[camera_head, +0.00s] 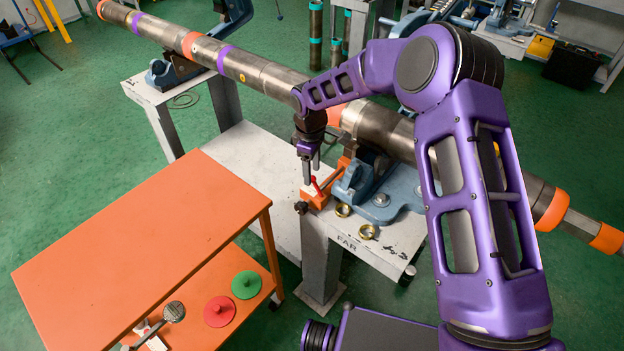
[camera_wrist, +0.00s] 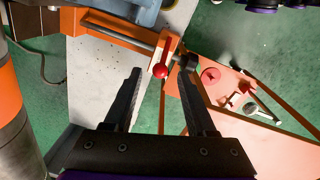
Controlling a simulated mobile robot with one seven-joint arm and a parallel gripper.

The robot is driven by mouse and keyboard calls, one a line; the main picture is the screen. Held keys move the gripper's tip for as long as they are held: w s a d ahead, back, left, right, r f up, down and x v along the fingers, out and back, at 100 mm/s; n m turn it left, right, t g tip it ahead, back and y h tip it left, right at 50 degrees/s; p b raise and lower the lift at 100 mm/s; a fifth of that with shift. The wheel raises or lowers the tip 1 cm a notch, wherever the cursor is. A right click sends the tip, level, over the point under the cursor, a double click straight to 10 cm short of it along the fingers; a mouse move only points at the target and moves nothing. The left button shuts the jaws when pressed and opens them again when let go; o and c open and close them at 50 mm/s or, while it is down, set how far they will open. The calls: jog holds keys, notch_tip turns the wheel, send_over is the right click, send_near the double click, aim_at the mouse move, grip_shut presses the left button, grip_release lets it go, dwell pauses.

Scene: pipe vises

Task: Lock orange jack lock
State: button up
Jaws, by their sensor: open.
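The orange jack lock (camera_head: 317,197) sits on the end of the grey FAR stand, beside the blue vise. It has an orange block, a metal screw rod, a dark knob and a small red lever. In the wrist view its orange block (camera_wrist: 166,52) and the lever's round red ball (camera_wrist: 160,71) show at the upper middle. My gripper (camera_head: 311,172) points down just above the lock. My gripper's two dark fingers (camera_wrist: 161,76) are spread open, and the red ball appears between their tips. I cannot tell whether either finger touches it.
A long metal pipe (camera_head: 262,72) with orange and purple bands rests across the blue vises (camera_head: 386,190). An orange table (camera_head: 140,235) stands at the left, with red and green discs on its lower shelf.

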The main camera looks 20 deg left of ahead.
aim_at(316, 186)
jog(key=shift+w+f, duration=0.1)
jog(key=shift+f, duration=1.85)
grip_shut()
